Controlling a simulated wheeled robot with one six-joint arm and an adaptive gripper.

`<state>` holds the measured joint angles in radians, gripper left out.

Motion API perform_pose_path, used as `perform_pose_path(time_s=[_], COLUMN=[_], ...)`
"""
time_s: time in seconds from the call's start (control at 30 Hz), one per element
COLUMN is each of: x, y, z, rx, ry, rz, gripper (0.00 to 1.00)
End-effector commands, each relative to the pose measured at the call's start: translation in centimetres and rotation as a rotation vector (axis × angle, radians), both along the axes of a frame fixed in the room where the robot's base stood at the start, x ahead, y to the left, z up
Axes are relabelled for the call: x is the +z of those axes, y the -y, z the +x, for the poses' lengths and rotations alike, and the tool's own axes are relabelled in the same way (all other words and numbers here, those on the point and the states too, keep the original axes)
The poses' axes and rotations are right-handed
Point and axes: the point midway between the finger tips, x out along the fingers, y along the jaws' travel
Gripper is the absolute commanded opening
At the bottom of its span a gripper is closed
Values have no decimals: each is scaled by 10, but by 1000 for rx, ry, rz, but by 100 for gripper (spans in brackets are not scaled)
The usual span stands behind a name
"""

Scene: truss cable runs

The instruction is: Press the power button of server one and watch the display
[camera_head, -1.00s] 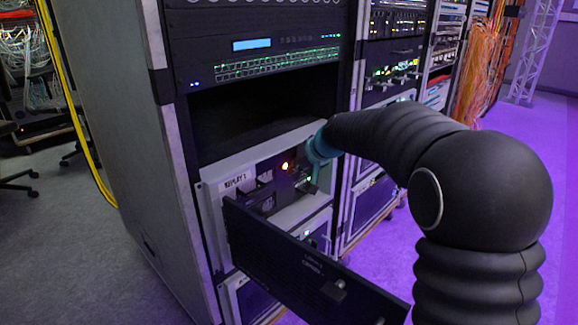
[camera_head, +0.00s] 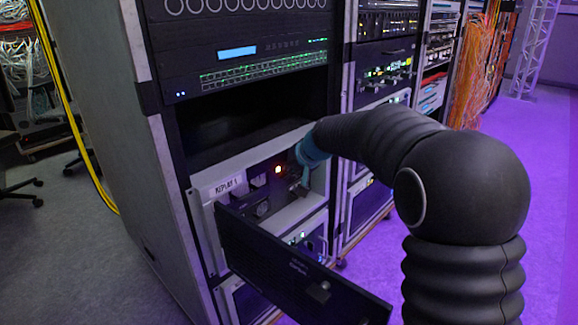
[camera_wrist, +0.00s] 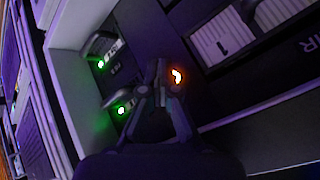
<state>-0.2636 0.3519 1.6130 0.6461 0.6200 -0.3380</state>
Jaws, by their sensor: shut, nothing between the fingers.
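The server labelled "REPLAY 1" (camera_head: 228,187) sits in the rack with its dark front door (camera_head: 290,270) swung down and outward. An orange-lit button (camera_head: 278,169) glows on its front panel. In the wrist view the orange light (camera_wrist: 177,76) is right beside my fingertips, partly covered by them; I cannot tell whether they touch it. My gripper (camera_wrist: 160,70) is shut and empty, pointing at the panel. In the head view my gripper (camera_head: 300,178) is small and dark in front of the panel, right of the orange light. A lit blue display (camera_head: 237,52) is on the unit above; its text is unreadable.
Two green lights (camera_wrist: 121,110) beside handles show close to my fingers in the wrist view. The open door juts out below my arm. More racks (camera_head: 385,70) stand to the right, and a yellow cable (camera_head: 60,90) runs down the left. Purple floor is clear at right.

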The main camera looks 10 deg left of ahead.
Motion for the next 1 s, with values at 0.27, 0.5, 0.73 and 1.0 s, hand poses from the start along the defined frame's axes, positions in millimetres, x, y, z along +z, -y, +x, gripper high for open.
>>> perform_pose_path(time_s=[0.27,0.5,0.73,1.0], x=[10,11,11,14], y=[-16,-16,-16,7], z=[6,3,1,-12], rx=[-4,-2,1,6], ry=[30,32,34,35], rz=[8,5,5,13], gripper=[0,0,0,0])
